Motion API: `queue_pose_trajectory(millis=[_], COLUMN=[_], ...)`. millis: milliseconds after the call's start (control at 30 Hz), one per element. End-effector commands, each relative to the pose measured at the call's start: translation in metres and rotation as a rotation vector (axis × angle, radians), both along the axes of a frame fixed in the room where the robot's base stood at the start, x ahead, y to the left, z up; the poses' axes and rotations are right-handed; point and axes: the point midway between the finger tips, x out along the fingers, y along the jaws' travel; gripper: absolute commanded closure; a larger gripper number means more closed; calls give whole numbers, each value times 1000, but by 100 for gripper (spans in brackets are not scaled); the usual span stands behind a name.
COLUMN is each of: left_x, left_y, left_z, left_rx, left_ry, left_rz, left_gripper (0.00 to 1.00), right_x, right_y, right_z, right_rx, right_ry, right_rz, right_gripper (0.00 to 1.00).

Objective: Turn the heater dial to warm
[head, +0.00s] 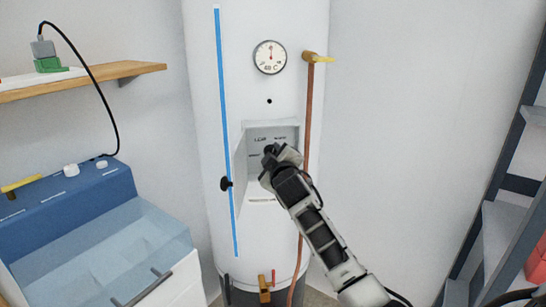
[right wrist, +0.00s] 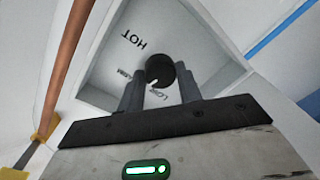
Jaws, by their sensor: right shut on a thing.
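The white water heater (head: 205,90) stands against the wall, with a recessed panel (head: 286,132) in its front. The black dial (right wrist: 159,68) is on this panel, with a short white mark on its face. Labels surround it; HOT reads upside down in the right wrist view, and the others are small or partly hidden. My right gripper (head: 270,157) reaches into the recess. Its two fingers, seen in the right wrist view (right wrist: 160,82), are shut on the dial from both sides. In the head view the gripper hides most of the dial. My left gripper is not in view.
A round gauge (head: 270,57) and a copper pipe (head: 309,110) with a yellow valve are close by. A blue-topped washer (head: 75,210) stands left, metal shelving (head: 505,220) right.

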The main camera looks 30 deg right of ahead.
Motion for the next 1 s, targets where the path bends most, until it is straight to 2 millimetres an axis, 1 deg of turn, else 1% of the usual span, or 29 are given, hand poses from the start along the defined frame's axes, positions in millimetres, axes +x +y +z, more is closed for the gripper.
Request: queue_pose_trajectory(millis=[200, 500, 700, 1000], left_x=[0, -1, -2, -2], left_y=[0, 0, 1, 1], left_z=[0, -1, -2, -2], left_rx=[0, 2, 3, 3], left_ry=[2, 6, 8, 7], left_rz=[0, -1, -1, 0], left_gripper=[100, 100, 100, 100], right_x=[0, 0, 0, 0], right_y=[0, 0, -1, -1], right_z=[-1, -2, -2, -2], right_rx=[165, 311, 356, 366], right_ry=[-65, -126, -144, -150], right_rz=[-1, 0, 0, -1], right_gripper=[88, 88, 88, 88])
